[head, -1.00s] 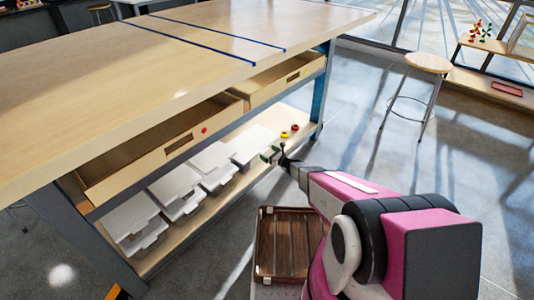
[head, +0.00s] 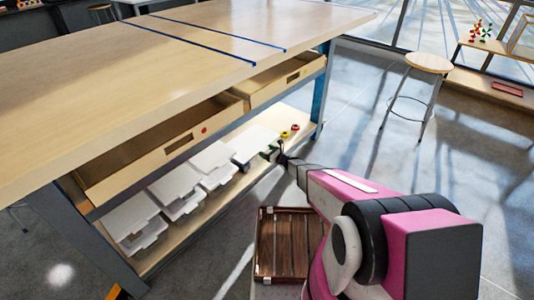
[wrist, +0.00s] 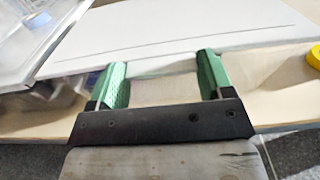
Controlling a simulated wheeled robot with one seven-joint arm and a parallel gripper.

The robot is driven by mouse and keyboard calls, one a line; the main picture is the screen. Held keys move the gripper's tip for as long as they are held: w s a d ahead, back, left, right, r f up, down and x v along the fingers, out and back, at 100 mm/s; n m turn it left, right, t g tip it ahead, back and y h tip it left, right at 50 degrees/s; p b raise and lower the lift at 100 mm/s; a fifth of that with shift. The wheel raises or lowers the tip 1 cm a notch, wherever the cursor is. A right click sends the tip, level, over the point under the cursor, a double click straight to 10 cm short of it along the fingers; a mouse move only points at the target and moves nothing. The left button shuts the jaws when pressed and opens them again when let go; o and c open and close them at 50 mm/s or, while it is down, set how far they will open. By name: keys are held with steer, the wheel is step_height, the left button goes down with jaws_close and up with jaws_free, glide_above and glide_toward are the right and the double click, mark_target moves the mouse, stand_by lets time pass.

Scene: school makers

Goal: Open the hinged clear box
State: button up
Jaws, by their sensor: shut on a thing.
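Several clear boxes with white lids stand in a row on the low shelf under the workbench. The rightmost box's lid (head: 256,141) is at my gripper (head: 274,151). In the wrist view, the white lid (wrist: 170,35) fills the upper part, and my gripper's green fingers (wrist: 164,80) close on the tab at its front edge. The lid looks slightly tilted, front edge up, with a dark gap under its left side. The box's walls and hinge are mostly hidden.
The workbench top (head: 130,75) overhangs the shelf, and an open wooden drawer (head: 165,150) sits above the boxes. Yellow and red rolls (head: 289,131) lie right of the box. A brown slatted crate (head: 285,245) is by my arm. A stool (head: 428,65) stands right; floor between is clear.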

steer(key=w+a+r+g+h, duration=0.2)
steer(key=r, duration=0.6)
steer(key=w+a+r+g+h, duration=0.2)
steer(key=a+r+h, duration=0.1)
steer(key=r, duration=0.4)
steer(key=shift+w+a+r, duration=0.15)
steer(key=shift+a+r, duration=0.05)
steer(key=shift+r, duration=0.2)
